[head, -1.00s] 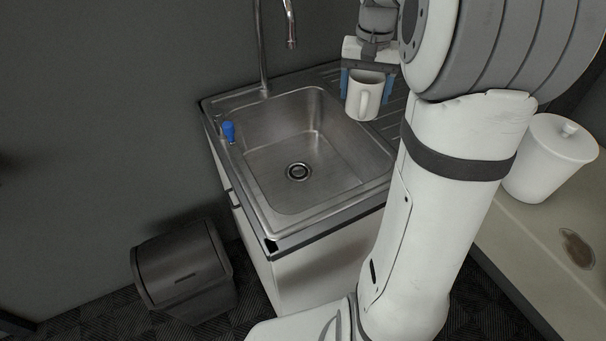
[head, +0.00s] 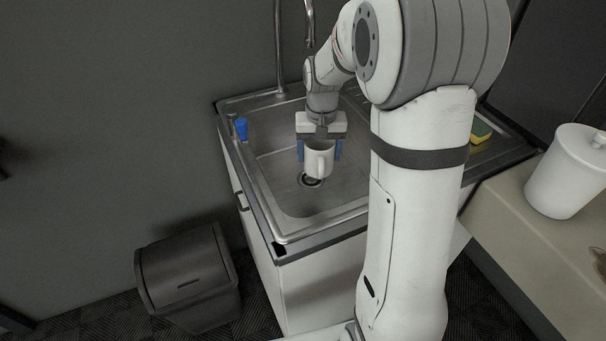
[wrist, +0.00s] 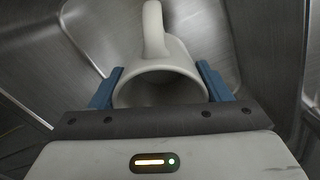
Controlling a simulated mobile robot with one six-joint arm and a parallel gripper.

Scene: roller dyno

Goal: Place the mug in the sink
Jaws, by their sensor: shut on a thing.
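The white mug (head: 319,162) is upright in my gripper (head: 320,150), over the sink basin and in front of the drain in the head view. The blue fingers press on both sides of the mug, and its handle faces the camera. In the wrist view the mug (wrist: 160,80) sits between the blue fingers (wrist: 160,88), its opening toward the camera. The steel sink (head: 272,140) lies around and below it. I cannot tell whether the mug's base touches the basin floor.
A faucet (head: 279,50) rises at the sink's back edge. A blue item (head: 241,128) stands on the left rim. A yellow-green sponge (head: 481,131) lies on the drainboard. A white lidded canister (head: 568,172) stands on the right counter. A dark bin (head: 188,275) is on the floor at left.

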